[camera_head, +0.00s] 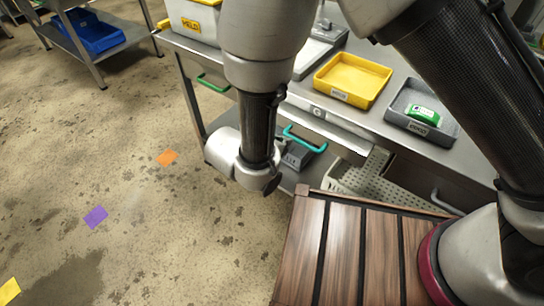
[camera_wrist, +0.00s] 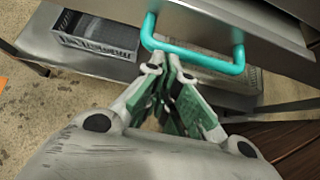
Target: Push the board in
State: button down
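The teal handle (camera_head: 303,138) is on the front of the steel bench, and a grey metal front (camera_head: 330,122) runs above it. I take this front for the board; how far it stands out is not clear. In the wrist view the teal handle (camera_wrist: 195,56) hangs below the metal front (camera_wrist: 250,28). My gripper (camera_wrist: 171,66) has its green-padded fingers drawn together, with the tips at or just short of the handle bar. Contact cannot be told. Nothing shows held between the fingers. In the head view my wrist hides the gripper.
A yellow tray (camera_head: 352,80) and a grey tray (camera_head: 408,112) with a green item (camera_head: 424,115) stand on the bench. A perforated bin (camera_head: 360,181) and a grey box (camera_wrist: 95,38) sit below. A second green handle (camera_head: 213,84) is further left.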

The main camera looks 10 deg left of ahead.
aim_at(297, 131)
jog(key=w, duration=0.2)
jog(key=w+d, duration=0.1)
jog(key=w, duration=0.1)
jog(key=w+d, duration=0.1)
jog(key=w, duration=0.1)
jog(key=shift+d, duration=0.25)
jog(key=shift+w, duration=0.2)
jog(key=shift+r, duration=0.1)
